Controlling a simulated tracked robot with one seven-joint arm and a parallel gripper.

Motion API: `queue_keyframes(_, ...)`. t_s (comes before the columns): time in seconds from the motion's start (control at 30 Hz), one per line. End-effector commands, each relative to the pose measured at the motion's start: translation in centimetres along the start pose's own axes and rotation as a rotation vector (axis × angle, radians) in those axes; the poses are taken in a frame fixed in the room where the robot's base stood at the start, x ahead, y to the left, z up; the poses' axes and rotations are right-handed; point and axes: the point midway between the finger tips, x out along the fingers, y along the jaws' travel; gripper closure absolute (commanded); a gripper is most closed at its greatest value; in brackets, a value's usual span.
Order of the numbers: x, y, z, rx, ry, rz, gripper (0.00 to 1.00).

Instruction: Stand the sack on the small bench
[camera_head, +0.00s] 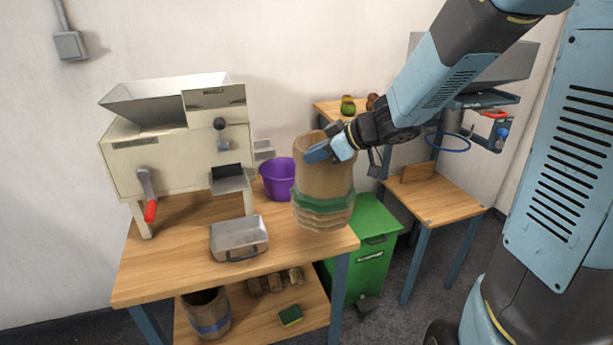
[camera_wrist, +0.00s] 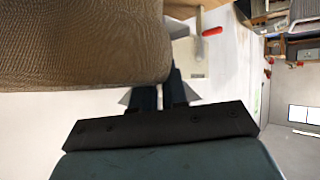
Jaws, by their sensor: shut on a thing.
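The sack (camera_head: 322,185) is brown with a green band near its bottom. It is held upright in the head view, in front of the right end of the wooden table. My gripper (camera_head: 330,150) is shut on the sack near its top. In the wrist view the sack (camera_wrist: 80,45) fills the upper left, and my gripper's fingers (camera_wrist: 160,88) reach to its edge; their tips are hidden by it. A small wooden bench (camera_head: 437,200) with blue-grey legs stands at the right, with an upright wooden board on its top. No sack stands on it.
A green bin (camera_head: 370,265) stands between table and bench.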

Motion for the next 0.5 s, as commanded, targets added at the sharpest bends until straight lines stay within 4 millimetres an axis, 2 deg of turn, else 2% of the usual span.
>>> queue_keyframes(0.23, 2.7, 2.1, 0.1, 0.001, 0.002, -0.001, 1.00)
queue_keyframes(0.5, 5.5, 3.3, 1.7, 0.001, 0.002, -0.001, 1.00)
